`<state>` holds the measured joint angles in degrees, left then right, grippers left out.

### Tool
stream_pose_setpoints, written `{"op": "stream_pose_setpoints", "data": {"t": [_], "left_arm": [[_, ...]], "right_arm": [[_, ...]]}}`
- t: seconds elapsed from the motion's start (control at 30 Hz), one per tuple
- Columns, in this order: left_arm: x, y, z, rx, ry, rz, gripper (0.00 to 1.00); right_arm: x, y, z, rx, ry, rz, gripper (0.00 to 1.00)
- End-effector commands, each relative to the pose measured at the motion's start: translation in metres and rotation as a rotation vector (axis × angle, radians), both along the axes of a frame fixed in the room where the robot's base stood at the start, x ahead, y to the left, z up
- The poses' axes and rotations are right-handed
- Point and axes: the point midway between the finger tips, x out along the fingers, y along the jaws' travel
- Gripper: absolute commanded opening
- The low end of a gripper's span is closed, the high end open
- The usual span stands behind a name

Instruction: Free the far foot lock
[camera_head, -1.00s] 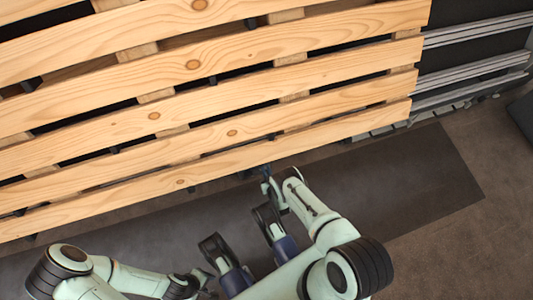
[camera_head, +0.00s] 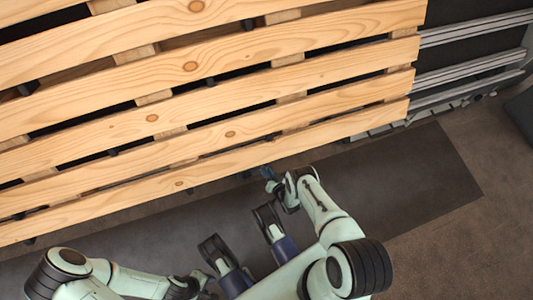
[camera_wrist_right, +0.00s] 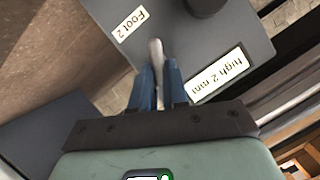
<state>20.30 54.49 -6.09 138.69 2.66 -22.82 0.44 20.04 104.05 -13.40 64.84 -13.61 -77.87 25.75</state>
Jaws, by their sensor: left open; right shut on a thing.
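In the right wrist view, a grey plate (camera_wrist_right: 221,45) carries a label reading "Foot 2" and another reading "high 2 mm". A slim pale lever (camera_wrist_right: 156,48) stands out from this plate. My right gripper (camera_wrist_right: 158,72) has its blue fingers shut on the lever, one on each side. In the head view, my right gripper (camera_head: 269,176) is at the near edge of the wooden pallet (camera_head: 235,133), and the lever is too small to make out there. My left gripper (camera_head: 206,281) is low in the head view, open and away from the pallet, partly hidden by its arm.
The slatted pallet fills the upper left of the head view. Metal rails (camera_head: 470,73) run out to its right. A dark mat (camera_head: 400,180) lies on the brown floor (camera_head: 470,235) in front.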

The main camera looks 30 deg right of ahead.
Motion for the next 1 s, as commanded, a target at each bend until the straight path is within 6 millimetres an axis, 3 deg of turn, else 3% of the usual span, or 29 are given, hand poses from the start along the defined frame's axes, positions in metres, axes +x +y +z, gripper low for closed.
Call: {"op": "stream_pose_setpoints", "data": {"t": [0.3, 0.77, 0.8, 0.87, 1.0], "left_arm": [[-0.0009, 0.0001, -0.0002, 0.0, 0.002, 0.001, 0.43], [-0.0007, -0.0001, -0.0002, 0.0, 0.002, 0.001, 0.43], [-0.0007, -0.0001, -0.0002, 0.0, 0.002, 0.001, 0.43], [-0.0007, -0.0001, -0.0002, 0.0, 0.002, 0.001, 0.43], [-0.0006, 0.0, -0.0001, 0.0, 0.001, 0.001, 0.43]], "right_arm": [[0.0011, -0.0027, -0.0006, 0.108, -0.028, -0.002, 0.0], [0.0015, -0.0026, -0.0004, 0.125, -0.033, -0.001, 0.0], [0.0017, -0.0026, -0.0004, 0.125, -0.033, -0.001, 0.17], [0.0015, -0.0026, -0.0004, 0.125, -0.033, -0.001, 0.37], [0.0009, -0.0023, -0.0007, 0.125, -0.032, -0.001, 0.4]]}}
